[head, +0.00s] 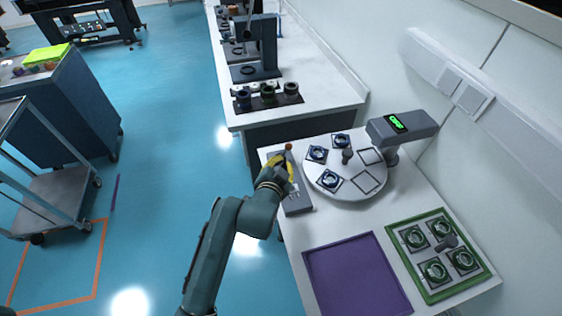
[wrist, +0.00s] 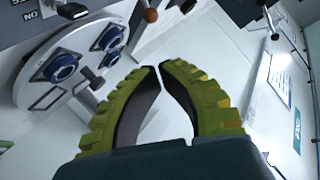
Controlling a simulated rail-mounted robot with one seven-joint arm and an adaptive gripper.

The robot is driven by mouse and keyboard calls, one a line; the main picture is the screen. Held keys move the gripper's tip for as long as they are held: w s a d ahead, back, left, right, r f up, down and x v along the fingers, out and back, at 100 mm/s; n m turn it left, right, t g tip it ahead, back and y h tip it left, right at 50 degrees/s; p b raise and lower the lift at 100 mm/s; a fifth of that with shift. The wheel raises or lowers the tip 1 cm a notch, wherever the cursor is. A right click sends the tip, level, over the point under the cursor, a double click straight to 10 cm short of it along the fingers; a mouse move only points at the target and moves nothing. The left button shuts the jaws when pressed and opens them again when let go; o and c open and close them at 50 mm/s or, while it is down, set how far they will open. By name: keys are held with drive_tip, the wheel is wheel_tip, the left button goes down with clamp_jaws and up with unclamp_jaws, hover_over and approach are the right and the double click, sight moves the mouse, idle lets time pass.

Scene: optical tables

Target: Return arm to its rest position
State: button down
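My arm reaches up from the bottom of the head view. My gripper (head: 284,163), with yellow-green ribbed fingers, is over the grey elongated device (head: 296,198) at the left edge of the white table. In the wrist view the fingertips (wrist: 159,68) come almost together, with nothing between them, so my gripper looks shut and empty. A brown ball knob (head: 288,146) shows just past the fingers; it also shows in the wrist view (wrist: 151,15). I cannot tell whether the fingers touch the device.
Right of my gripper is a round white turntable (head: 345,187) with several dark-framed parts and a grey unit with a green display (head: 397,123). A purple tray (head: 357,276) and a green tray (head: 487,279) lie nearer. Open blue floor (head: 165,130) lies left.

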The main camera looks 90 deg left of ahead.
drive_tip(key=shift+s+d+r, duration=0.1)
drive_tip(key=shift+d+r, duration=0.1)
drive_tip(key=shift+d, duration=0.3)
